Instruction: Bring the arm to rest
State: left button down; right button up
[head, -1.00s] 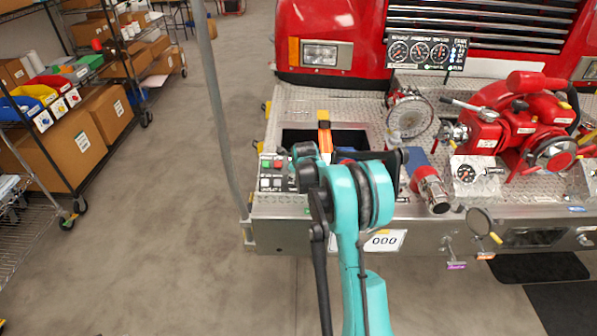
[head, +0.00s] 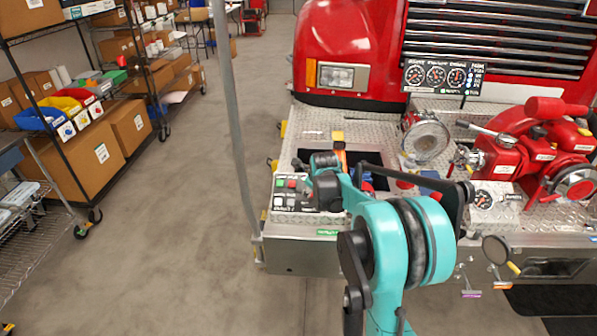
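One teal and black arm of mine, seemingly the right, rises from the bottom edge right of centre. Its large rounded joint is close to the camera, and its far links reach over the fire truck's front bumper (head: 300,232). The wrist end is around the bumper's open well (head: 312,140), near the switch panel (head: 290,193). The gripper's fingers cannot be made out behind the links, so I cannot tell whether it holds anything. An orange and yellow piece (head: 339,146) stands at the well, partly hidden. My other arm is not in view.
A round lamp (head: 426,139) is behind the arm. A grey pole (head: 236,130) stands left of the bumper. Shelves with boxes (head: 100,150) line the left; floor between is clear.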

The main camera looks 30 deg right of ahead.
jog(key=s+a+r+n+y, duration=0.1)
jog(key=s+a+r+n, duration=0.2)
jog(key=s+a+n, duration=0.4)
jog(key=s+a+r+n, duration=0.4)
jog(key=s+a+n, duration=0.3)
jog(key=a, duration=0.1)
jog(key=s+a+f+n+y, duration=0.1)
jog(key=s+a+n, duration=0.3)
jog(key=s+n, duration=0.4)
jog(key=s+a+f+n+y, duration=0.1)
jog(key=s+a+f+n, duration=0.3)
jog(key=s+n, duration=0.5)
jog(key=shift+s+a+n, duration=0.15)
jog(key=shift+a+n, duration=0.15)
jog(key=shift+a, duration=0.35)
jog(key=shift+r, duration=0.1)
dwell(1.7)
